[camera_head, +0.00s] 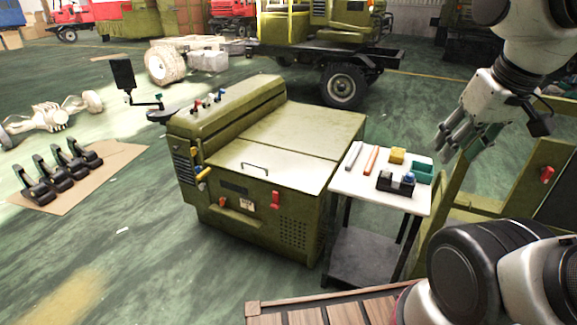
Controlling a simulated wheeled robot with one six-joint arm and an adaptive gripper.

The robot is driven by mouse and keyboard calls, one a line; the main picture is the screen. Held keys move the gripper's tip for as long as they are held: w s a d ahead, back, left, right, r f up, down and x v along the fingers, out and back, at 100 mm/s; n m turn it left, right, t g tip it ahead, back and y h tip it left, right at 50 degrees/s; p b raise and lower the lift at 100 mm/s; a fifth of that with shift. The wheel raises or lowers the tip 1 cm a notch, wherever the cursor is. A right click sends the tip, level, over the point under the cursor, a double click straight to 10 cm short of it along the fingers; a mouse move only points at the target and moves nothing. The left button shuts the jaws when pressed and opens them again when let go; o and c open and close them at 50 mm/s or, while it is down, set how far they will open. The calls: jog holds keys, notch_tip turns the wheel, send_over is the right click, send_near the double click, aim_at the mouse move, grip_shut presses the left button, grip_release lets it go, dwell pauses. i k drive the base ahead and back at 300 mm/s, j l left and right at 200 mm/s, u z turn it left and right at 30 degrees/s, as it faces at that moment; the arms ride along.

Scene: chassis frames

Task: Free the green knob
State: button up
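A green machine cabinet (262,165) stands in the middle, with a pale flat top and a raised back ledge. Several small levers or knobs (208,101) in red, blue and pale tones stand on that ledge. They are too small for me to make out a clearly green one. A yellow handle (203,174) and a red handle (275,199) are on the cabinet's front.
The side table (352,190) holds a pale bar (353,155), an orange bar (371,160), a yellow block (397,155), a green tray (422,172) and a black holder (395,184). A wooden pallet (322,310) lies in front.

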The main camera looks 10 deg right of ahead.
aim_at(157, 96)
jog(key=i+j+u, duration=0.15)
jog(key=i+j, duration=0.3)
jog(key=i+j+u, duration=0.1)
jog(key=i+j, duration=0.25)
jog(key=i+j+u, duration=0.15)
jog(key=i+j, duration=0.2)
jog(key=i, duration=0.25)
jog(key=i+j+u, duration=0.1)
jog(key=i+j, duration=0.15)
jog(key=i, duration=0.25)
jog(key=i+j+u, duration=0.15)
jog(key=i, duration=0.35)
jog(key=i+j+u, duration=0.1)
jog(key=i+j, duration=0.2)
jog(key=i, duration=0.25)
